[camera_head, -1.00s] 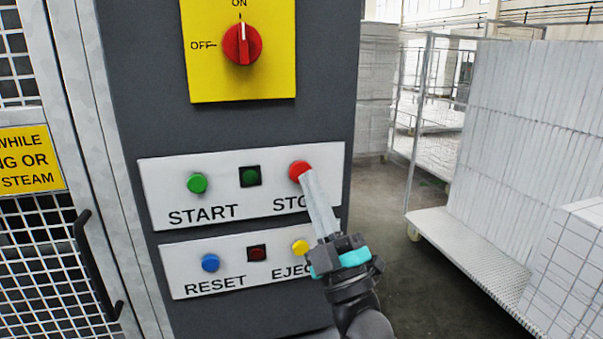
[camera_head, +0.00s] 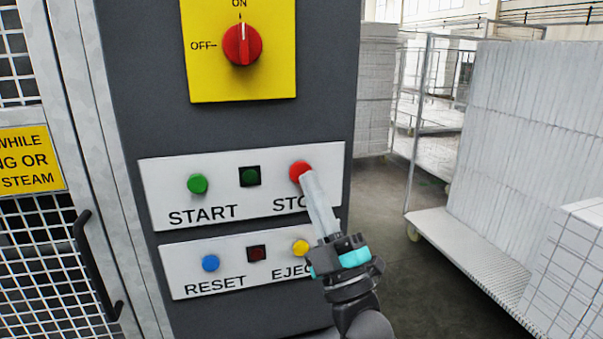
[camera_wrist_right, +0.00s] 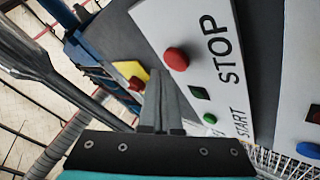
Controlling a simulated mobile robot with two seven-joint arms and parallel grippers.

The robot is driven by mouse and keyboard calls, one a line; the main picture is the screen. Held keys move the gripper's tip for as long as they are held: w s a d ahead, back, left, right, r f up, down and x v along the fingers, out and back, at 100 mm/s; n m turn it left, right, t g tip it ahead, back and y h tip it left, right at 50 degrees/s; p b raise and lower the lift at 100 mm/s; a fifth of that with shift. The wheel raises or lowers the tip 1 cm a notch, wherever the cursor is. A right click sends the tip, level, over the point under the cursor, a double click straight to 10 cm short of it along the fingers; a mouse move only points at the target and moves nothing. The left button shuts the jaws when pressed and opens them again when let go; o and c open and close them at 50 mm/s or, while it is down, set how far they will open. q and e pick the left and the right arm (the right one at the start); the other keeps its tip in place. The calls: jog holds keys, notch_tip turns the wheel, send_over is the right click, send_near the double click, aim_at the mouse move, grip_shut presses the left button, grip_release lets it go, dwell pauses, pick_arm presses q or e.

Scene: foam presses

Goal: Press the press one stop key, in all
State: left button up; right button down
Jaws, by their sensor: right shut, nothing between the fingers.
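The red STOP key (camera_head: 299,171) is a round button at the right end of the upper white panel (camera_head: 225,164). My left gripper is not in view.
The green START key (camera_head: 197,183) and a dark green lamp (camera_head: 249,176) share the upper panel. Below are the blue RESET key (camera_head: 210,263), a red lamp (camera_head: 256,253) and the yellow EJECT key (camera_head: 301,247). A red rotary switch (camera_head: 242,45) is above. A loaded trolley (camera_head: 470,240) stands right.

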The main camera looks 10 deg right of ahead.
jog(key=shift+w, duration=0.15)
dwell(0.5)
jog(key=shift+w, duration=0.3)
jog(key=shift+w, duration=0.4)
dwell(0.6)
dwell(0.4)
jog(key=shift+s+p, duration=0.35)
jog(key=shift+s, duration=0.45)
jog(key=shift+s, duration=0.1)
jog(key=s+p, duration=0.1)
jog(key=s, duration=0.3)
jog(key=shift+s+d+p, duration=0.1)
jog(key=shift+s+p, duration=0.3)
